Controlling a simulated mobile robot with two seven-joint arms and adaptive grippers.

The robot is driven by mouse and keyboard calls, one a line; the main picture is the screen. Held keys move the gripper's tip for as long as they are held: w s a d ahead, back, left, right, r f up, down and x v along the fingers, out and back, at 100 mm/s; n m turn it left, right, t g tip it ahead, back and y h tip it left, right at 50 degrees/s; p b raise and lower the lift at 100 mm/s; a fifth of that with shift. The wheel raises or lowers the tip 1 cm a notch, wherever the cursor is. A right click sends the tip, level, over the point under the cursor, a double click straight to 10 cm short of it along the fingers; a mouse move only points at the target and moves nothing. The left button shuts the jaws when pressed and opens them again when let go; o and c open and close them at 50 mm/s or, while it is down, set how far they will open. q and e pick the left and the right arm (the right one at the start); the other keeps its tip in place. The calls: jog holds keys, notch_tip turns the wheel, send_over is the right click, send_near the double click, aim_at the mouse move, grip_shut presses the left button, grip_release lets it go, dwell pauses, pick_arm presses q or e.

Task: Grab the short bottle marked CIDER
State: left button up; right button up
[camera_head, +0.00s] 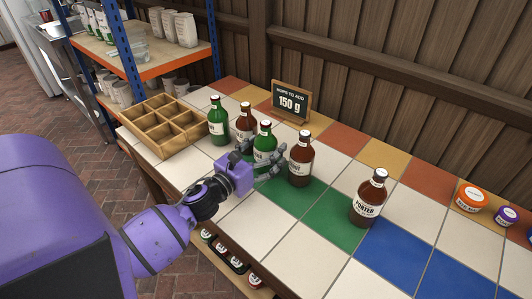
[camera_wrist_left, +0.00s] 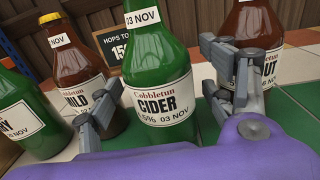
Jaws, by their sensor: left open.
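The green CIDER bottle (camera_head: 264,137) stands upright on the tiled table, with a white cap in the head view. In the left wrist view the CIDER bottle (camera_wrist_left: 156,60) is straight ahead, its label readable. My left gripper (camera_head: 262,160) is open at it, from the near side. In the left wrist view one finger of my left gripper (camera_wrist_left: 165,98) shows on each side of the bottle's lower part. I cannot tell whether either finger touches it. The gripper hides part of the bottle in the head view. My right gripper is not in view.
A brown bottle (camera_head: 301,160) stands close right of the cider, near my right-hand finger. A brown bottle (camera_head: 245,122) and a green bottle (camera_head: 218,120) stand left. A PORTER bottle (camera_head: 368,200) is farther right. A sign (camera_head: 291,102) stands behind; a wooden crate (camera_head: 165,152) is left.

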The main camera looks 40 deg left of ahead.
pick_arm(q)
jog(key=shift+w, duration=0.2)
jog(key=c, duration=1.6)
jog(key=shift+c, duration=1.1)
jog(key=shift+r, duration=0.1)
